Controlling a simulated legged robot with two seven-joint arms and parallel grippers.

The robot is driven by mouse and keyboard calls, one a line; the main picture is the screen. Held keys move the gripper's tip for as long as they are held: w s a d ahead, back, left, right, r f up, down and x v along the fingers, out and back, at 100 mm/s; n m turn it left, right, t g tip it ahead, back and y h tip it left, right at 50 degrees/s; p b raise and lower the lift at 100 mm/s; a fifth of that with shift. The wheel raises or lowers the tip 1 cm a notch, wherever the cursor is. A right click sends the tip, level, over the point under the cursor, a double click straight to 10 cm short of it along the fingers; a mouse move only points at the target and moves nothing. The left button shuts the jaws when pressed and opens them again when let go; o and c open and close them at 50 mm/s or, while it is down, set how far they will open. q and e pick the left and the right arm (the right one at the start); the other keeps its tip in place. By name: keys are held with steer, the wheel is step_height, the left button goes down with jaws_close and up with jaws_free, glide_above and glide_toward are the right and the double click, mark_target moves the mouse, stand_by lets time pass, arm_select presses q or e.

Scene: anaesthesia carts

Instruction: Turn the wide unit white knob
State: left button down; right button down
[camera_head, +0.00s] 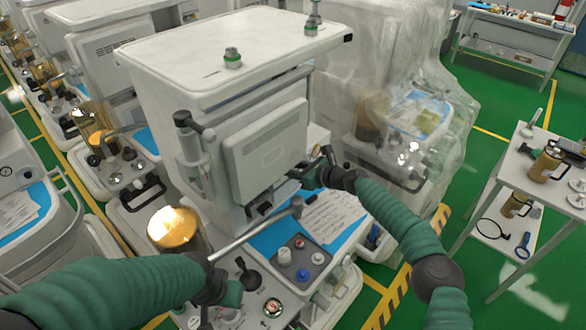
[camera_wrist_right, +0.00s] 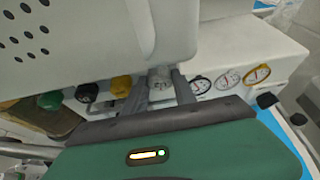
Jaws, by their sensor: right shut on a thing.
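The white knob (camera_wrist_right: 160,76) is in the right wrist view, in a row on the front of the wide unit (camera_head: 265,150), under its overhanging white housing. My right gripper (camera_wrist_right: 160,88) has one finger on each side of the knob and is shut on it. In the head view my right gripper (camera_head: 298,174) reaches in from the right below the unit's front panel, and the knob is hidden there. My left gripper (camera_head: 206,312) is low in the head view, over the unit's lower deck, away from the knob. Its fingers are too unclear to tell their state.
Yellow (camera_wrist_right: 121,84), black (camera_wrist_right: 87,92) and green (camera_wrist_right: 50,101) knobs sit left of the white one; several gauges (camera_wrist_right: 228,79) sit right. A metal arm (camera_head: 255,232) crosses the deck near a glowing canister (camera_head: 175,228). A plastic-covered unit (camera_head: 390,100) stands to the right.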

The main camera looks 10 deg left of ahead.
steer(key=shift+d+f, duration=0.1)
steer(key=shift+s+f+n+t+h+b, duration=0.15)
steer(key=shift+n+t+h+b, duration=0.25)
steer(key=shift+n+t+b, duration=0.55)
steer(key=shift+s+f+n+t+h+b, duration=0.1)
steer(key=shift+n+t+h+b, duration=0.35)
steer(key=shift+n+b, duration=0.95)
steer(key=c, duration=1.3)
jaws_free()
steer(key=shift+c, duration=0.2)
steer(key=shift+o, duration=1.6)
steer(key=shift+r, duration=0.25)
